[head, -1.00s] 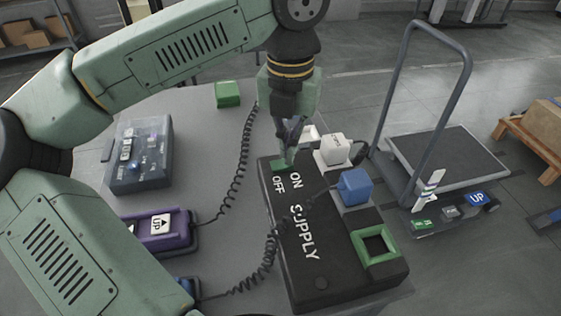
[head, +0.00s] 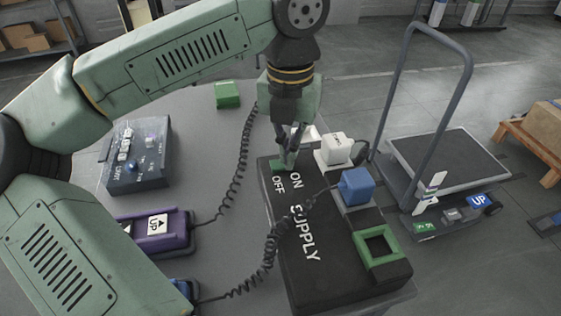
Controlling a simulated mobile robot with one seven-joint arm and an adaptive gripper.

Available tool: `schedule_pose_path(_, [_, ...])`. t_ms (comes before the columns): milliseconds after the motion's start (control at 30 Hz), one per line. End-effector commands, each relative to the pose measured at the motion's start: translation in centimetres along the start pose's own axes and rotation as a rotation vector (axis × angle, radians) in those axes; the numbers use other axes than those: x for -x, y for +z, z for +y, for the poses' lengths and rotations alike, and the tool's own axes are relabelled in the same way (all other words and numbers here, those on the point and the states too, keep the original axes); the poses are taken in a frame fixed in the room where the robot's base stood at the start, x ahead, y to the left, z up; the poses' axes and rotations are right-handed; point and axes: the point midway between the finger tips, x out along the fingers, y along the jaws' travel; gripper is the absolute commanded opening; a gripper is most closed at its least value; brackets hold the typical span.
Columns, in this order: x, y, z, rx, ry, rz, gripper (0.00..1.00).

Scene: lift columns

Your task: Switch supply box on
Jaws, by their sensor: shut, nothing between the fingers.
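The black supply box (head: 312,281) lies on the grey table, marked SUPPLY, ON and OFF in white. A green switch (head: 276,165) sits at its far left end, beside the ON and OFF marks. My gripper (head: 287,166) points down at that end with its fingers shut and empty. The fingertips are at the switch and partly cover it, and I cannot tell whether they touch it. The position of the switch is hard to read.
A blue plug (head: 356,187) and a white plug (head: 336,149) sit at the box's right side, near an empty green-framed socket (head: 378,246). Coiled cables cross the table (head: 215,265). A purple UP pendant (head: 160,228), a grey control box (head: 140,158) and a green block (head: 228,95) lie left. A cart (head: 448,165) stands right.

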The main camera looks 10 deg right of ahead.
Motion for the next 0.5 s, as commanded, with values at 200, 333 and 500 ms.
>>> schedule_pose_path(200, [-0.1, 0.0, 0.0, 0.0, 0.001, 0.002, 0.0])
schedule_pose_path(333, [0.6, 0.0, 0.0, 0.0, 0.002, 0.001, 0.0])
schedule_pose_path(500, [2.1, 0.0, 0.0, 0.0, 0.001, 0.0, 0.0])
